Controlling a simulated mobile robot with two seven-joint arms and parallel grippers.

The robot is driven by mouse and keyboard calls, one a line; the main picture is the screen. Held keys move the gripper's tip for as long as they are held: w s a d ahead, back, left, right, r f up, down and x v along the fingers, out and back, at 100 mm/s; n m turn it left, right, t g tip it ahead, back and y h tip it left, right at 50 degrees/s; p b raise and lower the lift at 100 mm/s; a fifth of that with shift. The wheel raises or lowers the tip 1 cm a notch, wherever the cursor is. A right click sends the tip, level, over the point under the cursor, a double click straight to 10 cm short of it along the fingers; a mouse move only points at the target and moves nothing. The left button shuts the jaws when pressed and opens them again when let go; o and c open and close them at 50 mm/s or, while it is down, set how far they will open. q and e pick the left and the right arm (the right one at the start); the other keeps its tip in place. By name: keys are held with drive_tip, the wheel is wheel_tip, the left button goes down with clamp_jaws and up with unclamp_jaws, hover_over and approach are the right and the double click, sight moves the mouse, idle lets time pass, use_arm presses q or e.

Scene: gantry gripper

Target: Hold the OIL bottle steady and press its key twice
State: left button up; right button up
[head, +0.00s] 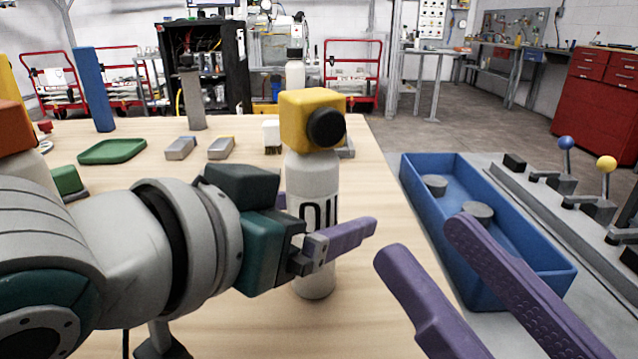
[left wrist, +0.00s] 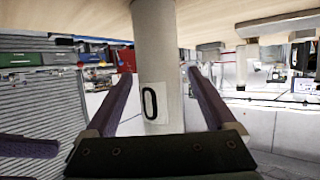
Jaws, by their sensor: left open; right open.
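The OIL bottle (head: 312,185) stands upright on the wooden table, white with black letters. On top is a yellow block (head: 298,112) with a round black key (head: 326,127) on its front right side. In the left wrist view the bottle (left wrist: 155,50) stands between the two open fingers (left wrist: 159,76), with a gap on each side. My right gripper (head: 418,235) is open and empty, right of the bottle and lower in the picture.
A blue bin (head: 412,182) with grey round pieces lies to the right, partly behind my right fingers. Levers with blue and yellow knobs (head: 606,164) stand beyond it. A green tray (head: 113,151), grey blocks (head: 181,148) and a blue post (head: 95,90) occupy the table's far left.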

use_arm(q)
drive_tip(key=shift+x, duration=1.1)
drive_tip(key=shift+s, duration=0.1)
clamp_jaws()
use_arm(e)
clamp_jaws()
idle(1.3)
